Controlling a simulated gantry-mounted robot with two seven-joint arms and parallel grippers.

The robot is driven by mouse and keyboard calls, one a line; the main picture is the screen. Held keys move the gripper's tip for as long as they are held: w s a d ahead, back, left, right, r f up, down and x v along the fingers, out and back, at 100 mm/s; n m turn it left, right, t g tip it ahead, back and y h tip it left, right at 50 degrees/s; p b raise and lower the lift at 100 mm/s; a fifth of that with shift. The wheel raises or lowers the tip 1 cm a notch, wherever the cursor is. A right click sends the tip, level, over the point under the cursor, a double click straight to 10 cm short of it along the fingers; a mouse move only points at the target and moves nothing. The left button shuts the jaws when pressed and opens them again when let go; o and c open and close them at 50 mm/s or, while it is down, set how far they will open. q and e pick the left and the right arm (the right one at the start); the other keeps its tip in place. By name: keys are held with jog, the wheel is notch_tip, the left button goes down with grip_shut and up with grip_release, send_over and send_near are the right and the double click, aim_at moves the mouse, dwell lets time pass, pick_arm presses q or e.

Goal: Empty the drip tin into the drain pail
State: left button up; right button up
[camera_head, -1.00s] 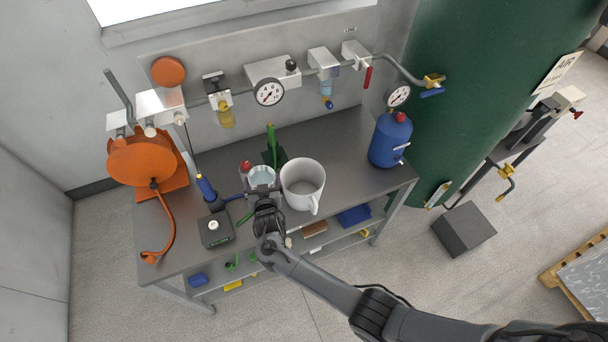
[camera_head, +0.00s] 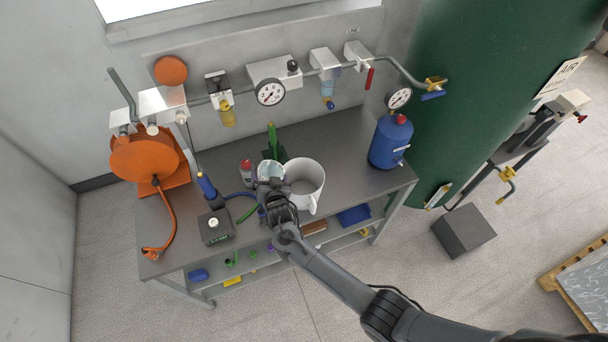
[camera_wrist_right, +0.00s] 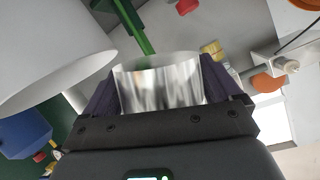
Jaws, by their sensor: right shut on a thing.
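The drip tin (camera_wrist_right: 158,85) is a shiny metal can between the fingers of my right gripper (camera_wrist_right: 165,100) in the right wrist view. In the head view the right gripper (camera_head: 272,187) is shut on the tin (camera_head: 268,170), just left of the drain pail. The drain pail (camera_head: 306,186) is a white pail with a handle at its front, standing on the grey bench. It also fills the upper left of the wrist view (camera_wrist_right: 50,55). The tin's inside is too small to make out. My left gripper is not in view.
A small scale-like box (camera_head: 216,226) and blue iron (camera_head: 207,189) are to the left. A blue bottle (camera_head: 390,142) stands right; bench between it and the pail is clear.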

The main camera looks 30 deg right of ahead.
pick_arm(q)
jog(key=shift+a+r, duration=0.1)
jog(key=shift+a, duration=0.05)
pick_arm(e)
jog(key=shift+r, duration=0.15)
jog(key=shift+d+r+m, duration=0.1)
jog(key=shift+d+m, duration=0.1)
jog(key=shift+m, duration=0.1)
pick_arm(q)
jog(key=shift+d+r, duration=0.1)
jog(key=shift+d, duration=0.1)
pick_arm(e)
jog(key=shift+d+r+y, duration=0.15)
jog(key=shift+d+y, duration=0.1)
jog(key=shift+y, duration=0.15)
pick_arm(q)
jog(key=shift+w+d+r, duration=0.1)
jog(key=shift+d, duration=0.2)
pick_arm(e)
jog(key=shift+m, duration=0.3)
jog(key=shift+d+r, duration=0.15)
jog(key=shift+d, duration=0.1)
pick_arm(q)
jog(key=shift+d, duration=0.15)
jog(key=shift+p, duration=0.3)
pick_arm(e)
jog(key=shift+r, duration=0.1)
